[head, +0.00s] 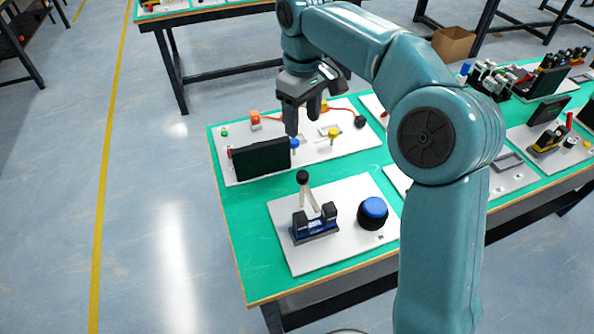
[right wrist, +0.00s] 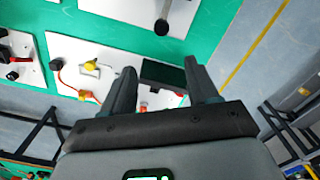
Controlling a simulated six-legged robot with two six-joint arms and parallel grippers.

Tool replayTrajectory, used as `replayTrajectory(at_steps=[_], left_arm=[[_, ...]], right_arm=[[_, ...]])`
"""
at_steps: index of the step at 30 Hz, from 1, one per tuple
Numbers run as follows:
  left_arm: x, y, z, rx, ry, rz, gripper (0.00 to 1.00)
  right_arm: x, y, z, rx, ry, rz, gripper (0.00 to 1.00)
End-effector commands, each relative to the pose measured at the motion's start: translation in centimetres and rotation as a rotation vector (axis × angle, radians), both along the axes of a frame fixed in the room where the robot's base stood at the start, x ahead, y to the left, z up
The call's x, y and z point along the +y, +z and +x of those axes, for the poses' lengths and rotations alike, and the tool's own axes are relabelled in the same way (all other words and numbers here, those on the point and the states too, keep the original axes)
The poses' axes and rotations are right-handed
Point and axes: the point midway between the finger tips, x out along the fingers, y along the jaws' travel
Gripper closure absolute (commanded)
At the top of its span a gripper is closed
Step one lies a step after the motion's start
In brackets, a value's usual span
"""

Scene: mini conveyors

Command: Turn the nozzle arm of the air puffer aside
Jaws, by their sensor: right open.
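My right gripper (head: 303,113) is open and empty, above the rear white board (head: 238,170). In the right wrist view my two fingers (right wrist: 159,72) are spread apart. That board carries a dark panel (head: 262,158), a blue knob (head: 294,144), a yellow knob (head: 334,133), an orange block (head: 255,118) and an orange hose (head: 285,119) to a black part (head: 360,121). The front white board (head: 290,256) carries a pale arm with a black top (head: 308,193) and a blue button (head: 374,211). I cannot tell which part is the puffer's nozzle arm. My left gripper is not in view.
The boards lie on a green tabletop (head: 237,225). More boards with small devices (head: 492,78) stand to the right, partly behind my right arm. A cardboard box (head: 453,43) is at the back. Bare green runs along the table's left edge.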

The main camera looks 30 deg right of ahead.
Motion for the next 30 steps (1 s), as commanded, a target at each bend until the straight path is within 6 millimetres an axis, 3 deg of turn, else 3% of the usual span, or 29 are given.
replayTrajectory(at_steps=[5, 21, 30], left_arm=[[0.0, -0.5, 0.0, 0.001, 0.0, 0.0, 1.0], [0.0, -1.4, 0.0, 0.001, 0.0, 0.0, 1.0], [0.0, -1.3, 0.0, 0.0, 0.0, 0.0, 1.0]], right_arm=[[0.0, -2.2, -0.6, 0.004, 0.0, 0.0, 0.41], [0.2, -14.0, -0.7, 0.004, 0.0, 0.001, 0.41], [0.2, -16.2, -0.4, 0.0, 0.0, 0.001, 0.41]])
